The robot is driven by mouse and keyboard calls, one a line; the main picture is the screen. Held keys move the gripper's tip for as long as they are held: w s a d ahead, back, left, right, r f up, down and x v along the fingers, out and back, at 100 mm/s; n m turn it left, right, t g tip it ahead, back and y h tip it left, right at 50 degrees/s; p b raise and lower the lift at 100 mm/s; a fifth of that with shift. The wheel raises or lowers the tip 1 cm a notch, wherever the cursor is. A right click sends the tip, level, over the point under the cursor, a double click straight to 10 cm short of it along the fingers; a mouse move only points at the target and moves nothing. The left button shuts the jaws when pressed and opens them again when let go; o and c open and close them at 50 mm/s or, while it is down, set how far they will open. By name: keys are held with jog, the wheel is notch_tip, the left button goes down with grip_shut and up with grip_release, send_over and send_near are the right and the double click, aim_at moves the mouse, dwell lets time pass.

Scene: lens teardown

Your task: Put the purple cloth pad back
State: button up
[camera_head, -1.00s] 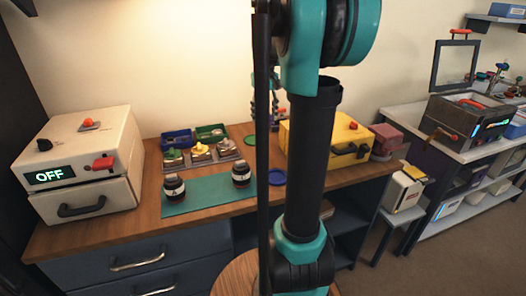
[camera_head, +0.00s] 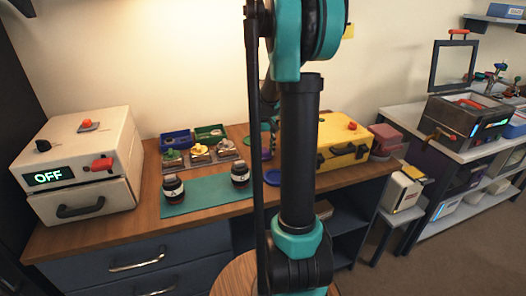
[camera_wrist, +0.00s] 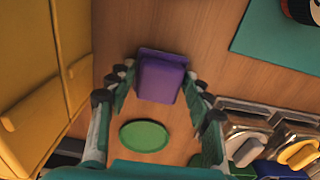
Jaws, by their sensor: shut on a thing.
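The purple cloth pad (camera_wrist: 162,82) is a small block between the fingertips of my gripper (camera_wrist: 158,86) in the wrist view. My gripper is shut on it, above the wooden tabletop. A round green disc (camera_wrist: 144,136) lies on the wood below the pad in that picture. In the head view a bit of purple (camera_head: 266,154) shows beside my arm, left of the yellow case. My arm hides most of my gripper there. I cannot tell whether the pad touches the table.
The yellow case (camera_head: 340,147) stands close to my gripper. A blue disc (camera_head: 272,177) lies in front. Metal holders with coloured tops (camera_head: 199,153), a teal mat (camera_head: 208,195) with two dark jars, and a white OFF box (camera_head: 80,165) are to the left.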

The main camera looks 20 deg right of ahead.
aim_at(263, 150)
jog(key=o, duration=1.2)
notch_tip(263, 150, up, 12)
